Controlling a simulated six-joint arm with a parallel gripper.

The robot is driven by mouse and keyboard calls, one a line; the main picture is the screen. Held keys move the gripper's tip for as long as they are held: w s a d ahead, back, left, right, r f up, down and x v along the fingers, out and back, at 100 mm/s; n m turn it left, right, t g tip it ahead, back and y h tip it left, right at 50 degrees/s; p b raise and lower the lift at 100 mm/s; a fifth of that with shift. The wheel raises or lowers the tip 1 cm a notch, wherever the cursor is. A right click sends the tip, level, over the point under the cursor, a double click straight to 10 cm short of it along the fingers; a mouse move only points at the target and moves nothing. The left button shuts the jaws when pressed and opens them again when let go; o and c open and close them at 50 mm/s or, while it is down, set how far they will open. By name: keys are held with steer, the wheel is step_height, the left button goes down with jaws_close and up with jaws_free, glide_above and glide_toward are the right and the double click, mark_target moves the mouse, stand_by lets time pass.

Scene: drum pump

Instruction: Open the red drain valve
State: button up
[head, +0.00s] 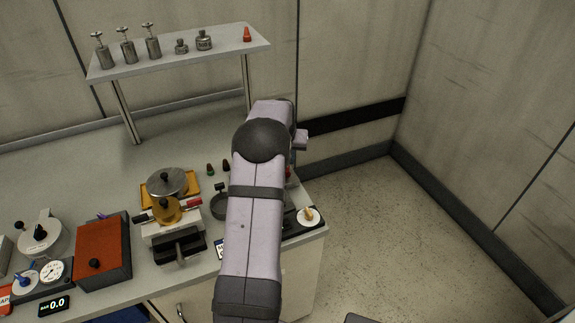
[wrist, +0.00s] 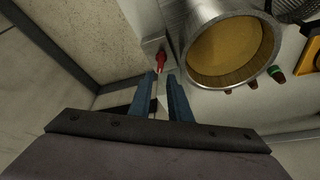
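The red drain valve handle (wrist: 161,58) shows in the wrist view just beyond my fingertips, on a grey block beside an open metal drum (wrist: 232,50) with yellow-brown contents. My gripper (wrist: 162,77) has two blue fingers standing apart, with a narrow gap between them. The red handle lies in line with that gap; I cannot tell whether the fingers touch it. In the head view my arm covers the drum and my fingers; a small bit of red (head: 289,172) shows at the arm's right edge, and I cannot tell if it is the valve.
A shelf (head: 180,52) with metal bottles and weights stands at the back. Left on the bench are a waffle-iron-like press (head: 178,245), a red-topped box (head: 102,252) and gauges. A dial with an orange knob (head: 308,216) sits at the bench's right edge. Open floor lies right.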

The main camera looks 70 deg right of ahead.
steer(key=shift+p+x, duration=1.05)
steer(key=shift+x, duration=1.95)
steer(key=shift+d, duration=0.1)
jaws_close()
